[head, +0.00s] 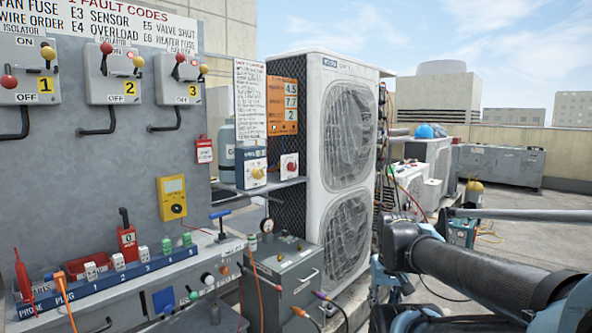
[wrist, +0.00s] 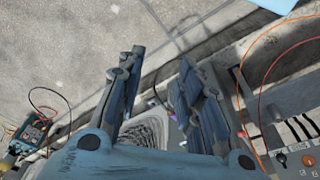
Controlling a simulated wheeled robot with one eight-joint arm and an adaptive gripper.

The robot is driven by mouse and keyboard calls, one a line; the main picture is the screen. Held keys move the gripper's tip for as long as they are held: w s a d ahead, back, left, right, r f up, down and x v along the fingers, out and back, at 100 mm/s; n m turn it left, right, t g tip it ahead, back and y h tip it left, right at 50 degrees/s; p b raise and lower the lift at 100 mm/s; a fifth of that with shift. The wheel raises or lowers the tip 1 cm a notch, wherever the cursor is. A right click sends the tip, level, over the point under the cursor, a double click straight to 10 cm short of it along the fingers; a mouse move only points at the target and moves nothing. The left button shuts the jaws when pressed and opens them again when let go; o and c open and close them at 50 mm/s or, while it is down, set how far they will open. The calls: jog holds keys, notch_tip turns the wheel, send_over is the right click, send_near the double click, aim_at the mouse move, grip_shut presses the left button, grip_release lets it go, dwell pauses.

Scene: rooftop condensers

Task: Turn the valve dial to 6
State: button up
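A yellow dial (head: 258,173) sits on a small blue and white panel above the metal shelf, left of the tall condenser. A red knob (head: 290,167) on a white plate is just right of it. I cannot tell which of them is the valve dial, and their settings are too small to read. My gripper (wrist: 160,68) is open and empty in the wrist view, its two fingers well apart over the rooftop floor. It is not clearly visible in the head view, where my arm is at the right, apart from both dials.
The tall condenser (head: 345,120) stands behind the dials. A bench with a plug rack (head: 110,280), a grey box (head: 285,270) and hanging cables fills the left and front. Isolator switches (head: 115,78) are on the wall. A coloured tester (wrist: 35,130) is left in the wrist view.

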jog(key=shift+o, duration=0.3)
jog(key=shift+w+d, duration=0.1)
jog(key=shift+w, duration=0.05)
jog(key=o, duration=0.4)
jog(key=shift+s+r, duration=0.15)
jog(key=shift+s, duration=0.05)
jog(key=shift+o, duration=0.2)
jog(key=w+a+r+n+t+y, duration=0.15)
jog(key=w+a+r+y, duration=0.25)
jog(key=w+a+r, duration=0.45)
jog(key=w+a+r+n+t+y, duration=0.15)
jog(key=w+a+r+y, duration=0.35)
jog(key=w, duration=0.7)
jog(key=w+a+r+t+y, duration=0.2)
jog(key=w+r+t+y, duration=0.1)
jog(key=w+r, duration=0.75)
jog(key=t+y, duration=0.2)
jog(key=t, duration=0.1)
send_near(295, 167)
jog(key=shift+m, duration=0.3)
jog(key=x, duration=0.9)
jog(key=shift+a+r, duration=0.1)
